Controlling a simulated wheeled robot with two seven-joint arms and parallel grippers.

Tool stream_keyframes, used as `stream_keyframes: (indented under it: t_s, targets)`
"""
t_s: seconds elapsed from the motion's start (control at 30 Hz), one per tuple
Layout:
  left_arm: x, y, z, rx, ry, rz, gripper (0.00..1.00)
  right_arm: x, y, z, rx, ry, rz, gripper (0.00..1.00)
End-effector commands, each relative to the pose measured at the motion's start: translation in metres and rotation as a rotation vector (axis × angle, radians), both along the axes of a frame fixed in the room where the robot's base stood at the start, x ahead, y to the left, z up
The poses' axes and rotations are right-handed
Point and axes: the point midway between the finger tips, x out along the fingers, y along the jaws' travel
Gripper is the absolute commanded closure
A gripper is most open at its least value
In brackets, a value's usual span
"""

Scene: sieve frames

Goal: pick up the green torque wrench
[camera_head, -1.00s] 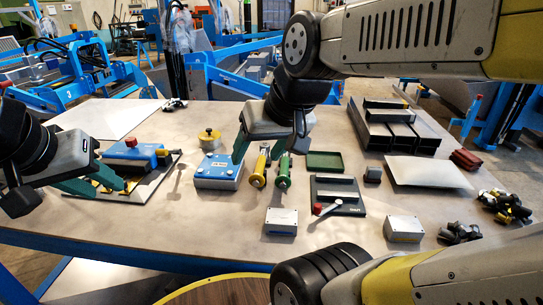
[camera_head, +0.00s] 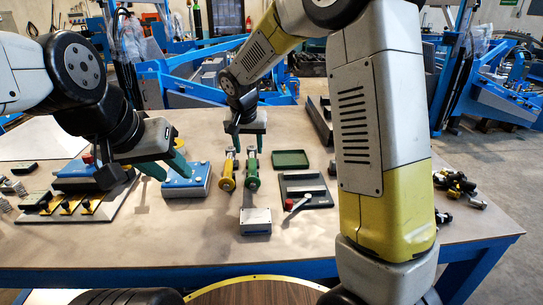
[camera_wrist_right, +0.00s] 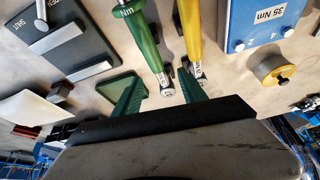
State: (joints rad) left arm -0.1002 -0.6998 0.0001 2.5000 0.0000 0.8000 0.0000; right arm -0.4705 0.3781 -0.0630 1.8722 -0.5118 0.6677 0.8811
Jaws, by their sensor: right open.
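The green torque wrench (camera_head: 252,172) lies on the table just right of a yellow wrench (camera_head: 227,172). In the right wrist view the green wrench (camera_wrist_right: 142,38) and the yellow wrench (camera_wrist_right: 190,28) lie side by side. My right gripper (camera_head: 246,140) is open and empty at the far ends of both wrenches. In its wrist view the fingers (camera_wrist_right: 158,88) stand apart, with the green wrench's end between them and the right finger close to the yellow wrench's end. My left gripper (camera_head: 166,168) is open and empty, in front of or over the blue box.
The blue box (camera_head: 190,183) stands left of the wrenches. A green tray (camera_head: 290,159), a dark fixture with a red-tipped lever (camera_head: 318,186) and a grey box (camera_head: 256,221) are around them. My right forearm hides part of the table's right side.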

Motion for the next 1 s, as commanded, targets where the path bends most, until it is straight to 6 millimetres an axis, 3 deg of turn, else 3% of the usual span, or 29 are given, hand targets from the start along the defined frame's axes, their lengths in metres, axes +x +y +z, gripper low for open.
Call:
stream_keyframes:
  t_s: [0.13, 0.47, 0.7, 0.97, 1.0]
  targets:
    - [0.000, 0.000, 0.000, 0.000, 0.000, 0.000, 0.64, 0.008, 0.008, -0.013, -0.007, 0.000, -0.003, 0.51]
    - [0.000, 0.000, 0.000, 0.000, 0.000, 0.000, 0.64, 0.019, 0.004, -0.043, -0.007, 0.001, -0.004, 0.51]
    - [0.000, 0.000, 0.000, 0.000, 0.000, 0.000, 0.64, 0.030, -0.001, -0.076, -0.007, 0.002, -0.004, 0.51]
    - [0.000, 0.000, 0.000, 0.000, 0.000, 0.000, 0.64, 0.033, -0.001, -0.081, -0.005, 0.000, -0.004, 0.51]
    - [0.000, 0.000, 0.000, 0.000, 0.000, 0.000, 0.64, 0.033, -0.001, -0.081, -0.005, 0.000, -0.003, 0.55]
